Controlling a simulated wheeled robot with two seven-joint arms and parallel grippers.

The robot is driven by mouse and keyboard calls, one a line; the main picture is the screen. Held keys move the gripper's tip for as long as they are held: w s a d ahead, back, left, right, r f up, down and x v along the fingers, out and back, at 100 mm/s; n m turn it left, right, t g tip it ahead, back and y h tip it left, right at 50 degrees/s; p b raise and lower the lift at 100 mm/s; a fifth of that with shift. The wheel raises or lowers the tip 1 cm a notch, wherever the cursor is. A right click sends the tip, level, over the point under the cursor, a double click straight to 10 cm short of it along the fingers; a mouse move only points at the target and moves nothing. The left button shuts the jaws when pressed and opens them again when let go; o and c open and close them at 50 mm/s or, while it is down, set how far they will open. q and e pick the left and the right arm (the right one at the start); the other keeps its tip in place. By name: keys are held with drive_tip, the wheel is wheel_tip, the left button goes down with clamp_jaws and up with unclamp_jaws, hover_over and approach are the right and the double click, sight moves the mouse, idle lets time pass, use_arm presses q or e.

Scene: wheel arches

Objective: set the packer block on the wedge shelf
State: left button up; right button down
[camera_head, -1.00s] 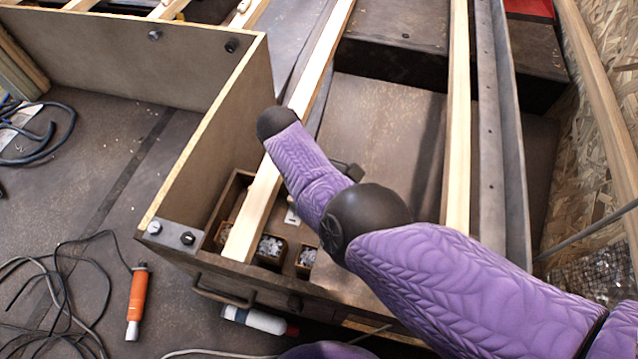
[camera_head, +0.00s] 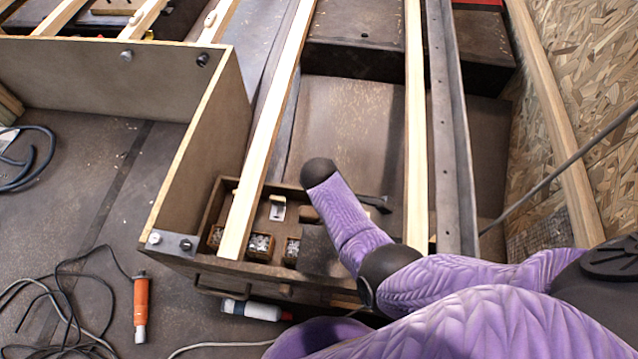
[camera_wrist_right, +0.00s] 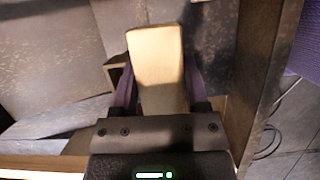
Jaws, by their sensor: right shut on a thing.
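A pale wooden block (camera_wrist_right: 157,65), which I take for the packer block, shows in the right wrist view. My right gripper (camera_wrist_right: 158,88) is shut on it, one purple finger on each side. The block's far end is clear of the fingers, above a dark, scuffed surface. I cannot tell which part is the wedge shelf. My left gripper is not in view.
Long pale wooden rails (camera_head: 270,125) and a metal channel (camera_head: 452,130) run away from me. A tall panel (camera_head: 205,140) stands left of the box. An orange-handled tool (camera_head: 141,300) and black cables lie on the floor at left. A white bottle (camera_head: 255,310) lies below the box.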

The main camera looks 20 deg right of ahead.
drive_tip(key=shift+s+d+r+p, duration=0.3)
drive_tip(key=shift+s+d, duration=0.25)
drive_tip(key=shift+s, duration=0.1)
drive_tip(key=shift+s+d+r+p, duration=0.25)
drive_tip(key=shift+s+d, duration=0.25)
drive_tip(key=shift+s, duration=0.1)
drive_tip(key=shift+s+f, duration=0.15)
drive_tip(key=shift+f, duration=0.1)
wheel_tip(320, 180, down, 7)
drive_tip(key=b, duration=0.7)
drive_tip(key=shift+s+f+b, duration=0.1)
drive_tip(key=shift+b, duration=0.25)
drive_tip(key=shift+f, duration=0.65)
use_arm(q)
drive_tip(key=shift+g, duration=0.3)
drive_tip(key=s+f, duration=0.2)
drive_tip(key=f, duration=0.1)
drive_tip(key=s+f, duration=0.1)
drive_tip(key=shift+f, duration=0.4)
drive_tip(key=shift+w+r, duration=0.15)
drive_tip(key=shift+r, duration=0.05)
use_arm(e)
unclamp_jaws()
drive_tip(key=shift+r, duration=0.1)
